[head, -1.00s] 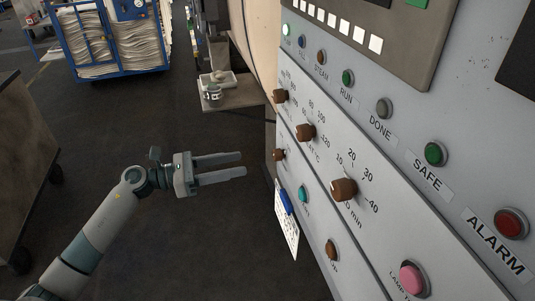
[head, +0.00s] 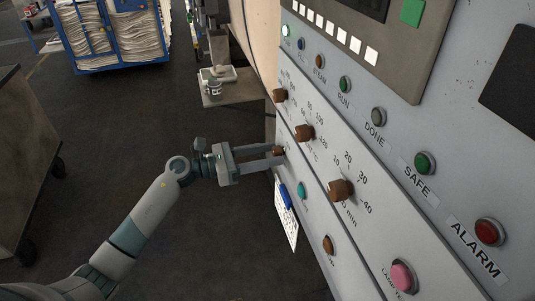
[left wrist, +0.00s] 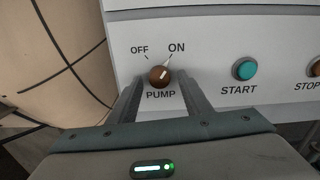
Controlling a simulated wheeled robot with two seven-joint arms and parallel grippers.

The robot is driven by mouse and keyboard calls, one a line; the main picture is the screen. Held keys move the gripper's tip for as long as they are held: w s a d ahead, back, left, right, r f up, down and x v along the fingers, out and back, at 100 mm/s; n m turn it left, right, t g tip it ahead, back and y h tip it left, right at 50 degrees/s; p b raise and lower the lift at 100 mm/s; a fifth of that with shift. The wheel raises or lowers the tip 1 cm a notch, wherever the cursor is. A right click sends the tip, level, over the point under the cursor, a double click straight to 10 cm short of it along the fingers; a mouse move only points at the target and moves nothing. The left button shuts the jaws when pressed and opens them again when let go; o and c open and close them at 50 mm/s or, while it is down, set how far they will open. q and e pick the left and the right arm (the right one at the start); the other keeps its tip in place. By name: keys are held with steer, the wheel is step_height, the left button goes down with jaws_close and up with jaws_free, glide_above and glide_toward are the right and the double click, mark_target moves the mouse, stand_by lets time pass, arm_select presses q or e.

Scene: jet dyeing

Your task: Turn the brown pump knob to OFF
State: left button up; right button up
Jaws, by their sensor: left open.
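The brown pump knob (left wrist: 159,77) is on the light panel in the left wrist view, above the word PUMP. Its pale mark points up and right toward ON; OFF is printed at its upper left. My left gripper (left wrist: 160,92) is open, with one finger on each side of the knob. I cannot tell whether the fingers touch it. In the head view the pump knob (head: 279,151) is partly hidden by the fingertips of my left gripper (head: 277,156). My right gripper is not in view.
A teal START button (left wrist: 244,69) sits right of the knob, with a brown STOP button (left wrist: 315,67) beyond. Other brown knobs (head: 303,133) lie nearby on the panel. A clipped paper sheet (head: 286,217) hangs below. The floor left of the panel is open.

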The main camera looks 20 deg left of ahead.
arm_select(q)
steer(key=c, duration=1.1)
steer(key=shift+o, duration=0.2)
